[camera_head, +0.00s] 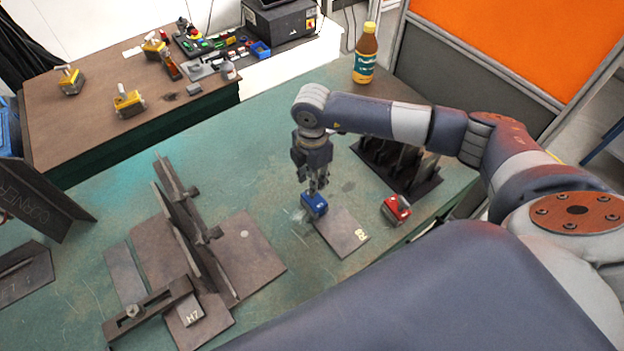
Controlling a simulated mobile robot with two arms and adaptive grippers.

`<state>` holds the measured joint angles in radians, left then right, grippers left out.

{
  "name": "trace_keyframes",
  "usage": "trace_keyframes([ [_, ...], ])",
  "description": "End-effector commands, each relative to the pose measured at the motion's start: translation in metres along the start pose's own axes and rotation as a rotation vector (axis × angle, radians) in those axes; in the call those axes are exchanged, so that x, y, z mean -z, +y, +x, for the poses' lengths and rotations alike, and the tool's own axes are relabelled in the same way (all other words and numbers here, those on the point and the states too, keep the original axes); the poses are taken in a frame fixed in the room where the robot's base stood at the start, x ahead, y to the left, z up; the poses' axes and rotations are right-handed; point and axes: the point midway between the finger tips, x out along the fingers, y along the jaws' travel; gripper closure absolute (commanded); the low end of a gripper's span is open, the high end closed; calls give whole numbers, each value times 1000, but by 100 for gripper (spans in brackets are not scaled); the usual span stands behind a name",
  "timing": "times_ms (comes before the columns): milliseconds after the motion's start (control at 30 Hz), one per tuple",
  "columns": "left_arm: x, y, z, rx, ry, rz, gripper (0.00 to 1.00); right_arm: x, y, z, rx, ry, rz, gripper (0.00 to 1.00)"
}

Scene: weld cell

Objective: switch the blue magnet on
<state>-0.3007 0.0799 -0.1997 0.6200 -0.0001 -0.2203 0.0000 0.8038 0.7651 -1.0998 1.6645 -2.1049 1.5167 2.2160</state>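The blue magnet (315,206) is a small block on the green table, at the left corner of a flat steel plate (343,236) marked R8. I cannot tell whether it rests partly on the plate. My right gripper (315,186) comes down from above, its fingertips at the top of the blue magnet. The fingers hide the magnet's knob or switch, and it is too small to tell whether they are closed on it. My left gripper is not in view.
A red magnet (396,209) sits right of the plate. A dark rack (398,168) and a bottle (366,55) stand behind. Upright steel plates on a base (255,247) stand to the left. A brown bench (210,99) holds yellow magnets (128,101). Green tabletop is clear behind the gripper.

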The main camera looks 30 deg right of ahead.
Motion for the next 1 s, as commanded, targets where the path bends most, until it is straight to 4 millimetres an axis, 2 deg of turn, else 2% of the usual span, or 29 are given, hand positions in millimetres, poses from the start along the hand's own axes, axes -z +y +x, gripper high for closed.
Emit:
trace_keyframes([
  [200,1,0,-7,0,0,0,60,0,0,24,1,1,1,72],
  [533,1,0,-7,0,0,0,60,0,0,29,-1,2,-1,72],
  [567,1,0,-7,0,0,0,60,0,0,29,-1,2,-1,74],
  [667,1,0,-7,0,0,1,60,0,0,29,-1,2,-1,97],
  [700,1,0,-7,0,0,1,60,0,0,29,-1,2,-1,100],
  [1000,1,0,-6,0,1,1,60,0,0,29,-1,2,-8,100],
])
